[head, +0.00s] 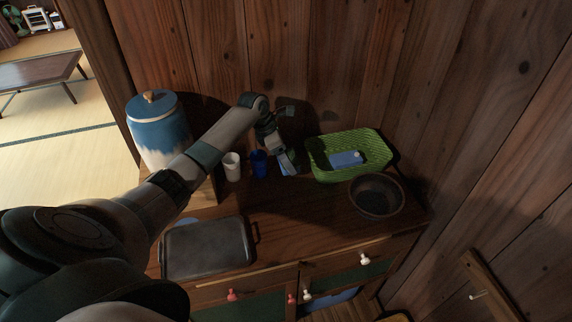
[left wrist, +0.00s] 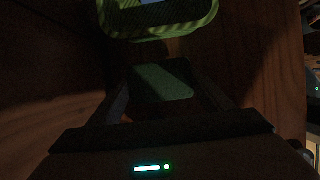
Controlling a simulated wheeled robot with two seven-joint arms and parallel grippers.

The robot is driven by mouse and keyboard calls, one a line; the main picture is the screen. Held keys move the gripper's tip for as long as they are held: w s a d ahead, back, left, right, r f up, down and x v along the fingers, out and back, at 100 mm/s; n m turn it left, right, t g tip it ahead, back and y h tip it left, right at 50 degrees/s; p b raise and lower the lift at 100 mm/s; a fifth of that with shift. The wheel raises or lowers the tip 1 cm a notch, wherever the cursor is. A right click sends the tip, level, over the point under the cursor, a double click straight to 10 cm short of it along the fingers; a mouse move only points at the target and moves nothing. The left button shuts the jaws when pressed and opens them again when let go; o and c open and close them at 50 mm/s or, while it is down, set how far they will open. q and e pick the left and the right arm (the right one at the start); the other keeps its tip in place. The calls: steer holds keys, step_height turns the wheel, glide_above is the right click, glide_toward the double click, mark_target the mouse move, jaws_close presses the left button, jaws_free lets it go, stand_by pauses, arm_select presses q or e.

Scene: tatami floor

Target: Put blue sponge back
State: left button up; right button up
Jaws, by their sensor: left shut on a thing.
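My left gripper (head: 287,166) is low over the cabinet top, between the dark blue cup and the green basket. It is shut on a flat rectangular block, the blue sponge (head: 283,169), mostly hidden by the fingers in the head view. In the dim left wrist view the sponge (left wrist: 163,82) shows between the fingers (left wrist: 165,95) and looks grey-green. I cannot tell if it touches the cabinet top. The green basket (head: 318,164) stands just right of the gripper, with another blue block (head: 345,160) in it. My right gripper is not in view.
A white cup (head: 232,167) and a dark blue cup (head: 258,163) stand left of the gripper. A blue-and-white jar (head: 160,135) is farther left. A dark bowl (head: 376,195) sits before the basket. A grey tray (head: 207,248) lies front left. The wood wall is close behind.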

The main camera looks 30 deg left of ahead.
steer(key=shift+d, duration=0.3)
arm_select(q)
steer(key=shift+f, duration=0.6)
steer(key=shift+f+p, duration=0.5)
steer(key=shift+f, duration=0.95)
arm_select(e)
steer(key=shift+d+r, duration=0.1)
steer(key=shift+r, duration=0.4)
arm_select(q)
steer(key=shift+f, duration=0.1)
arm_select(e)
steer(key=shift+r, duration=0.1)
arm_select(q)
steer(key=o, duration=1)
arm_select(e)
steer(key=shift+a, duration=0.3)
